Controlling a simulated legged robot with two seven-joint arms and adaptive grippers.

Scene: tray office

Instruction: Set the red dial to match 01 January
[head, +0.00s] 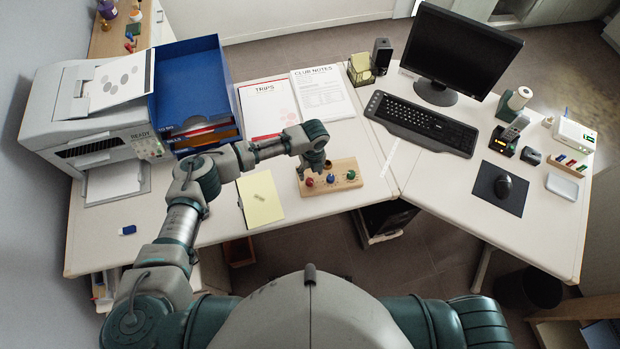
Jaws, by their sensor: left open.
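A wooden block (343,164) with a red dial (309,182), a blue dial (330,178) and a green dial (350,174) lies near the front edge of the desk. My left gripper (311,172) points down over the left part of the block, just above or at the red dial. It is open; whether its fingers touch the dial I cannot tell. The marks around the dials are too small to read. My right gripper is not in view. A sheet headed "TRIPS" (268,107) and a "CLUB NOTES" sheet (322,95) lie behind the block; their small print is unreadable.
A yellow notepad (260,200) lies left of the block. A printer (95,110) and blue trays (190,85) stand at the left. A keyboard (420,124), monitor (460,50) and mouse (503,186) are at the right. Desk right of the block is clear.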

